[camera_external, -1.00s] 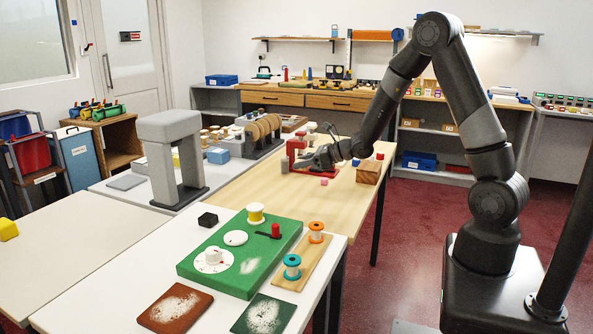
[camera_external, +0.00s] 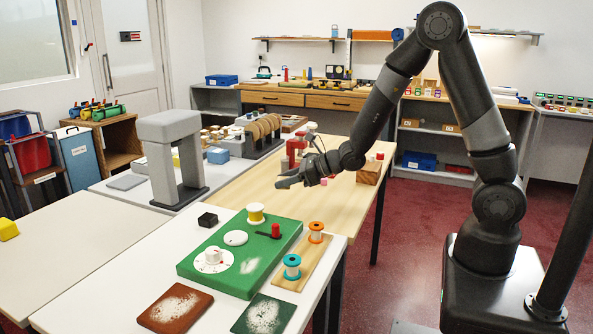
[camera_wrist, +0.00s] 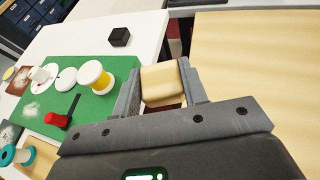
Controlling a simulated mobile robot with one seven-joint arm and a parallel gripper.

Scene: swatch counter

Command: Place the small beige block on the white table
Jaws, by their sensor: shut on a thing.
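The small beige block (camera_wrist: 162,84) is between the two fingers of my gripper (camera_wrist: 164,88) in the wrist view, and the gripper is shut on it. In the external view my gripper (camera_external: 285,179) is above the near left part of the wooden table, close to the white table; the block is too small to make out there. The white table (camera_external: 118,268) stands in the front of the external view. Its edge also shows in the wrist view (camera_wrist: 148,33), left of the block.
A green board (camera_external: 205,263) with a white spool (camera_external: 256,214) and a red-handled part lies on the white table. A black block (camera_external: 208,219) sits behind it. Orange and teal spools stand on a wooden strip at right. A grey arch (camera_external: 160,160) stands farther back. Bare white surface lies left of the board.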

